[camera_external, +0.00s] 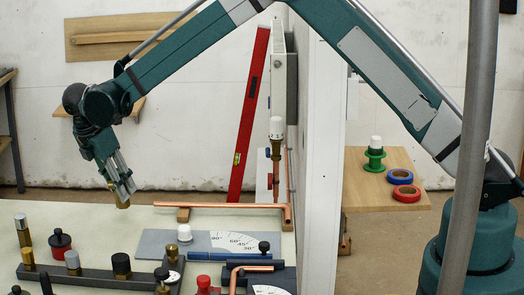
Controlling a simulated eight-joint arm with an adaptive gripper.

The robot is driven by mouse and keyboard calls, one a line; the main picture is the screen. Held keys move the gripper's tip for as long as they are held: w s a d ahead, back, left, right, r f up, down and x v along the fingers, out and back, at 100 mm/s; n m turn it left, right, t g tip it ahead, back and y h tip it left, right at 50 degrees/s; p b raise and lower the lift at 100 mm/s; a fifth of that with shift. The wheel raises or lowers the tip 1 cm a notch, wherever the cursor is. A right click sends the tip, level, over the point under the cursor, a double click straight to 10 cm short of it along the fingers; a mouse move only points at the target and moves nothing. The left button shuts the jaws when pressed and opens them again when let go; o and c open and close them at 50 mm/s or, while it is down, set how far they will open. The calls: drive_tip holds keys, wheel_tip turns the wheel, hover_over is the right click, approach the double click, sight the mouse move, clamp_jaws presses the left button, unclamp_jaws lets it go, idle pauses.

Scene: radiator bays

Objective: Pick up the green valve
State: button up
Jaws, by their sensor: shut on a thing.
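My gripper (120,187) hangs at the left, above the far left edge of the pale worktop (110,215). It is shut on a small brass-coloured piece (123,204), held in the air with its lower end showing. The rest of that piece is hidden by the fingers. A green valve with a white cap (375,155) stands upright on a wooden shelf (360,195) at the right, beyond the white partition. My gripper is far to the left of it, apart from it.
Blue and red tape rolls (400,176) lie beside the green valve. The white partition (318,130) stands between the worktop and shelf. A red level (248,115) leans near the radiator. A copper pipe (225,205) and several valves and fittings crowd the worktop.

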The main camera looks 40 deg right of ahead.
drive_tip(key=shift+r, duration=3.05)
